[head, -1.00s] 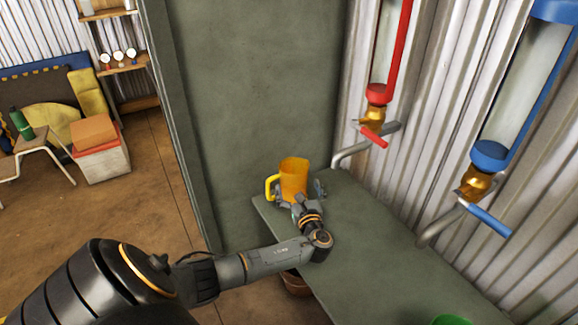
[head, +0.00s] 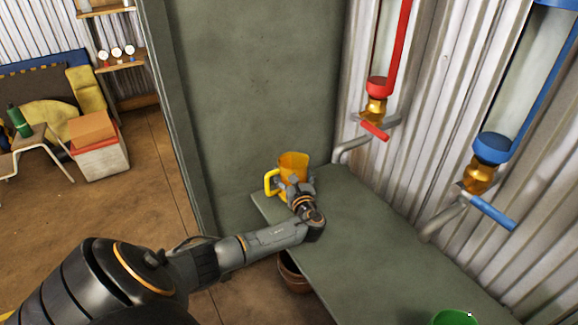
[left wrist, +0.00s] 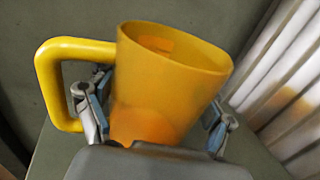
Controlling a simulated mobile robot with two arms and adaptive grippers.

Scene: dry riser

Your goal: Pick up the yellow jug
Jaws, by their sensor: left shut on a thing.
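The yellow jug (head: 293,166) is at the far left corner of the green-grey counter, its handle pointing left. My left gripper (head: 294,187) is shut on the jug's body from the near side. In the left wrist view the yellow jug (left wrist: 165,85) is upright with a slight tilt in the picture, open at the top. The fingers of my left gripper (left wrist: 158,120) sit on both sides of it, the left finger between body and handle. The jug's base is hidden, so I cannot tell if it touches the counter. My right gripper is not in view.
The counter (head: 370,235) is mostly clear. A green container (head: 455,318) stands at its near end. A red-handled tap (head: 375,130) and a blue-handled tap (head: 488,210) stick out from the corrugated wall. A brown pot (head: 293,273) is below the counter's left edge.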

